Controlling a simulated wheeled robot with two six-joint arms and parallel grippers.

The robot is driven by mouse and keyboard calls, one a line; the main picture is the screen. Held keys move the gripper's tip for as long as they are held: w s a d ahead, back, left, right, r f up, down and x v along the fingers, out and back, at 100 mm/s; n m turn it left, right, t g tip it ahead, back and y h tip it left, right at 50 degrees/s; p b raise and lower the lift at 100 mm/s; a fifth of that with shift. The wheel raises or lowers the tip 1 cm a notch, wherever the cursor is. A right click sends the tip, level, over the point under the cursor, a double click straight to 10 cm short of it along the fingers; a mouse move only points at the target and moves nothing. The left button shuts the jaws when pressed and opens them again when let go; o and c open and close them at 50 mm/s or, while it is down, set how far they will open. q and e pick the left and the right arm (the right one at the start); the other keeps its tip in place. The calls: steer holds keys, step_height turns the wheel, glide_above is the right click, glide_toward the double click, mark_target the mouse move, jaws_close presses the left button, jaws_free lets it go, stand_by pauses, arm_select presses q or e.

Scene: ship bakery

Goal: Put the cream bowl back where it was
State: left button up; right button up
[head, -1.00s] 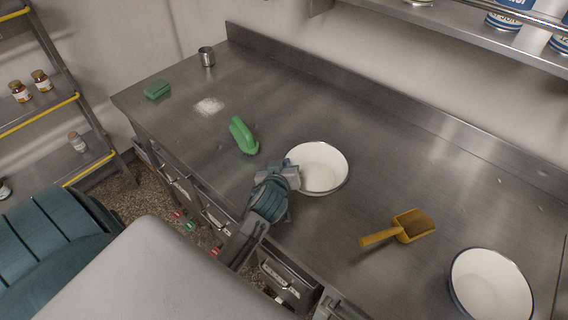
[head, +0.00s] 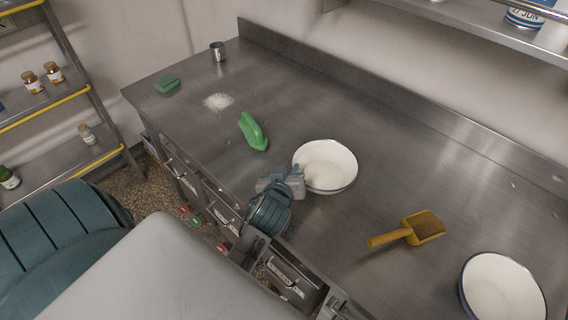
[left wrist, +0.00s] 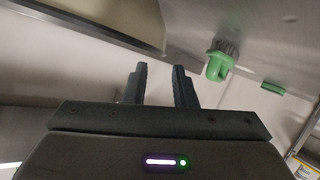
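One bowl (head: 325,160) is near the middle and the other bowl (head: 502,290) is at the lower right; I cannot tell by colour which is the cream bowl. My left gripper (head: 283,183) is at the near left side of the middle bowl, overlapping its edge in the picture; contact is unclear. In the left wrist view my left gripper (left wrist: 160,82) has its fingers apart with nothing between them. A pale, dark-edged shape at top left is probably the bowl. My right gripper is not visible.
A green brush (head: 253,132), a green sponge (head: 167,86), a metal cup (head: 218,52) and white powder (head: 218,102) are on the left of the counter (head: 400,140). A yellow scoop (head: 410,230) lies between the bowls. The counter behind the bowls is clear.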

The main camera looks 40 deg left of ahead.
arm_select(q)
steer(key=b+v, duration=0.1)
steer(key=v, duration=0.5)
steer(key=shift+s, duration=0.1)
stand_by(0.3)
